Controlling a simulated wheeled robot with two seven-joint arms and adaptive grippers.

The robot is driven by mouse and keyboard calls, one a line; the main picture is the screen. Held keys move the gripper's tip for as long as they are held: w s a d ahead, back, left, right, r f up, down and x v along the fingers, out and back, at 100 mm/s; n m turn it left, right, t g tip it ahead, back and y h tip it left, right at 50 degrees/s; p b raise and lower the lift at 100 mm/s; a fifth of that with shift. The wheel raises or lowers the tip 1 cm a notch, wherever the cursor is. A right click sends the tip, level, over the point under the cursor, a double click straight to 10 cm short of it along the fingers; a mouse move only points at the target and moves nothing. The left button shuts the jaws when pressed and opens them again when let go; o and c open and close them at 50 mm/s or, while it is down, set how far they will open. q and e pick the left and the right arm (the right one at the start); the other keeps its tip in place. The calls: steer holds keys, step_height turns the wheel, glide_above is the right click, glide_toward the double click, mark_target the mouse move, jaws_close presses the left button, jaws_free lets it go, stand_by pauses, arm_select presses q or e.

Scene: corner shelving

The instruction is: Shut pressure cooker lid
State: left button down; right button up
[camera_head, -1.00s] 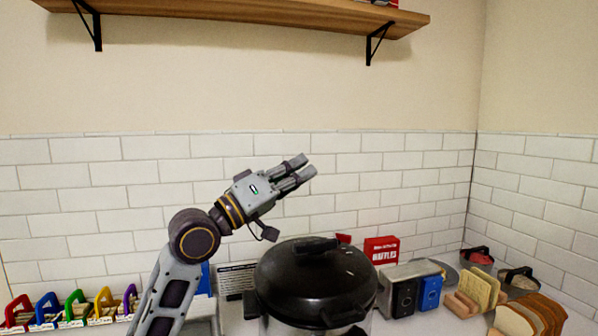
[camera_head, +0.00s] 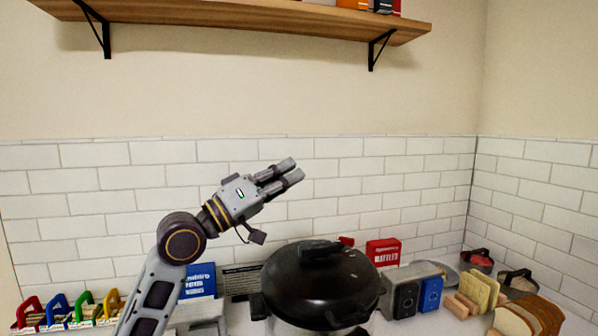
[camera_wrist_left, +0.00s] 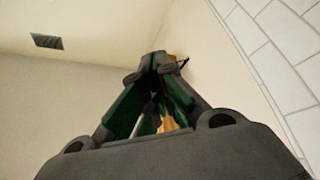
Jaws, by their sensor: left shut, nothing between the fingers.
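The pressure cooker (camera_head: 318,323) stands on the counter in the middle of the head view. Its black domed lid (camera_head: 330,285) rests over the pot and looks roughly level, with a dark handle (camera_head: 318,249) on top. From here I cannot tell if the lid is locked. My left gripper (camera_head: 293,170) is shut and empty, up in front of the tiled wall, above and a little left of the lid, not touching it. It also shows in the left wrist view (camera_wrist_left: 163,62), pointing up past the wall. My right gripper is not in view.
A red waffles box (camera_head: 383,252) and a metal toaster (camera_head: 411,280) stand right of the cooker. A blue box (camera_head: 199,280) and colourful handled items (camera_head: 70,308) are on the left. A wooden shelf (camera_head: 250,22) hangs above.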

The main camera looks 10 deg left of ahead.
arm_select(q)
steer(key=s+a+f+b, duration=0.1)
steer(key=a+f+b, duration=0.1)
steer(key=a, duration=0.3)
steer(key=shift+s+a+f, duration=0.15)
steer(key=shift+s+f, duration=0.25)
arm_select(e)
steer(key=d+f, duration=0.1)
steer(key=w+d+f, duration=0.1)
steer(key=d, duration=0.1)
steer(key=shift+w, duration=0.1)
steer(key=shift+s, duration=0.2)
